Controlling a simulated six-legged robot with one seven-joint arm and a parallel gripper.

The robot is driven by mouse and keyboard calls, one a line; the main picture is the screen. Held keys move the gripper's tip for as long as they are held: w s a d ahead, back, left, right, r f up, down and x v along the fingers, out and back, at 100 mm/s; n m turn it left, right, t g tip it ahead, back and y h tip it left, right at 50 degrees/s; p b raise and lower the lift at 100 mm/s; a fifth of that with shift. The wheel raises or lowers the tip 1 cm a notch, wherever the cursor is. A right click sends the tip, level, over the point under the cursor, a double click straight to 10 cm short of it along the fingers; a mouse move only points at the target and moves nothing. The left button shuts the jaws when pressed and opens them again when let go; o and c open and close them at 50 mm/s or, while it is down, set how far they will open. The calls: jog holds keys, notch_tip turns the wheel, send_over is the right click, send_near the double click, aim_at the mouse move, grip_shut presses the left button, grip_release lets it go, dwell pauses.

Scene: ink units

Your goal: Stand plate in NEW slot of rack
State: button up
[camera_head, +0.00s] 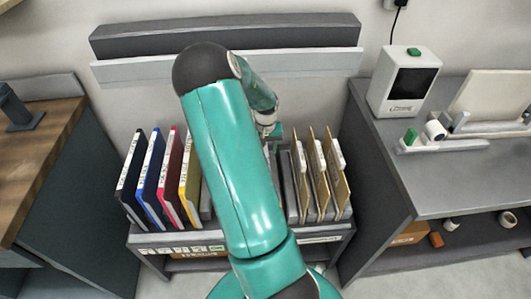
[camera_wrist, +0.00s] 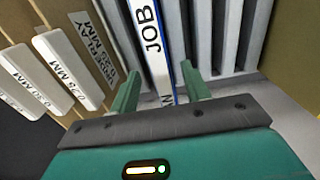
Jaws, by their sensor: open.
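The grey rack (camera_head: 325,230) stands between the side counters. Its left part holds upright plates with black (camera_head: 132,175), blue (camera_head: 152,170), red (camera_head: 173,175) and yellow (camera_head: 190,175) edges. In the wrist view, a plate with a white edge strip and blue line (camera_wrist: 158,50) stands upright, its lettering reading "JOB". My gripper (camera_wrist: 160,92) is open, with one green finger on each side of this strip; I cannot tell whether they touch it. In the head view my arm hides the rack's middle and most of the gripper. No slot label reading NEW is legible.
Tan boards with white tabs (camera_head: 318,175) fill the rack's right part, and show at left in the wrist view (camera_wrist: 65,70). Grey dividers (camera_wrist: 232,40) stand to the right of the strip there. A white device (camera_head: 404,82) stands on the right counter (camera_head: 440,195).

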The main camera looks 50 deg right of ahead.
notch_tip(320, 180, up, 11)
jog(key=shift+f, duration=0.2)
notch_tip(320, 180, up, 5)
dwell(0.7)
dwell(0.4)
